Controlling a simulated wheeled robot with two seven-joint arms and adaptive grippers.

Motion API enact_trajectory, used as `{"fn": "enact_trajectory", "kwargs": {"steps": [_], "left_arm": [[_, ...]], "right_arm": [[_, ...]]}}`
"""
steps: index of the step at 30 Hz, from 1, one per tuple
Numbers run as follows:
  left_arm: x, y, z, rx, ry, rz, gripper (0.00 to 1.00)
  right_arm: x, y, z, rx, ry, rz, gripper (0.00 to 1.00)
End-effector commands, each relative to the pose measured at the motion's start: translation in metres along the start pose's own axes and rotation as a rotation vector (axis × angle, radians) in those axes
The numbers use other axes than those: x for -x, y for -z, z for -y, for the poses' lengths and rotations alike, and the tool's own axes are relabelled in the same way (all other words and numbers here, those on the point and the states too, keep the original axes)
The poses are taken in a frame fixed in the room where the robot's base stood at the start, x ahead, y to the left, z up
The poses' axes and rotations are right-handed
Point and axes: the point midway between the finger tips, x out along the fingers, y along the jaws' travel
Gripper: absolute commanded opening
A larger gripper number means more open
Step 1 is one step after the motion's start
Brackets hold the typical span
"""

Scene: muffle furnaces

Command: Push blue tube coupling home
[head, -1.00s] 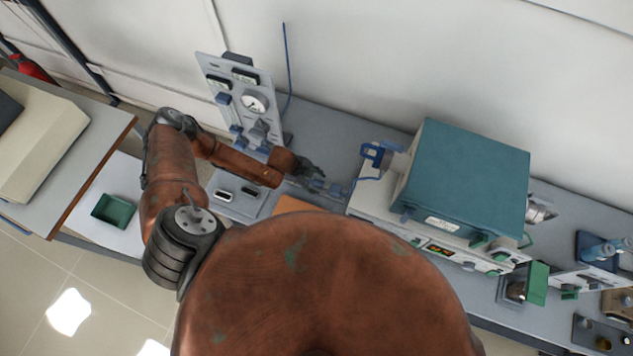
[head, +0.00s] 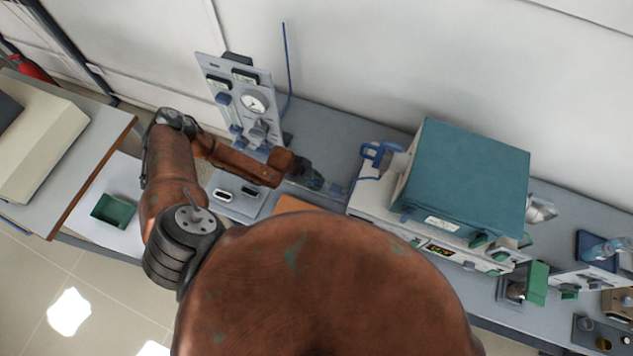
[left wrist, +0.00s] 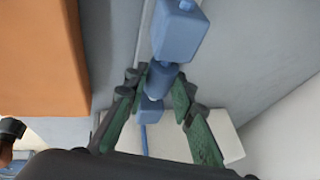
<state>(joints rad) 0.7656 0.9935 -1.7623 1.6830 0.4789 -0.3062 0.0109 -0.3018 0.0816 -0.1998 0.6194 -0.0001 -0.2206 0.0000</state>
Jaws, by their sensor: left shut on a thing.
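In the left wrist view, a blue tube coupling (left wrist: 158,78) sits between the green-padded fingers of my left gripper (left wrist: 160,84). The gripper is shut on it. A larger blue block (left wrist: 180,30) is at the coupling's far end, and a smaller blue piece (left wrist: 152,109) shows on the near side, with a thin blue tube (left wrist: 144,140) running from it. I cannot tell whether the coupling is fully seated. In the head view my left gripper (head: 322,184) is low over the bench, left of the furnace, and hides most of the coupling. My right gripper is not in view.
A teal-topped furnace (head: 468,180) stands right of the gripper, with a blue bracket (head: 376,152) at its left side. A gauge panel (head: 245,100) stands behind my left arm. Bare bench (head: 330,130) lies behind.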

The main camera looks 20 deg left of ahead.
Motion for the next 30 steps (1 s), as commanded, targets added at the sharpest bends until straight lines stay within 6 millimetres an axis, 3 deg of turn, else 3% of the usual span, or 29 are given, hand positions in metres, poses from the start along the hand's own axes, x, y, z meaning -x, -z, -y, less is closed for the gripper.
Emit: {"fn": "enact_trajectory", "kwargs": {"steps": [4, 10, 18, 19, 26, 30], "left_arm": [[-0.002, 0.005, 0.0, 0.0, -0.001, 0.0, 0.0], [-0.012, 0.031, -0.001, -0.001, -0.003, -0.001, 0.0], [-0.015, 0.034, -0.001, -0.002, -0.004, -0.003, 0.0], [-0.015, 0.034, -0.001, -0.002, -0.004, -0.003, 0.24], [-0.014, 0.033, -0.001, -0.001, -0.003, -0.002, 0.4], [-0.013, 0.032, -0.001, 0.0, -0.002, 0.0, 0.41]], "right_arm": [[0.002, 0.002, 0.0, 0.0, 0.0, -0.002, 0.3], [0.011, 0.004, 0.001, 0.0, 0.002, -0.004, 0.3], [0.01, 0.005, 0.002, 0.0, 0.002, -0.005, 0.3], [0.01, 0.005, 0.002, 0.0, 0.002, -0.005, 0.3], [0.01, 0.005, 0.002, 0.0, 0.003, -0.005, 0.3], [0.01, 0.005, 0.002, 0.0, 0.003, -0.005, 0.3]]}}
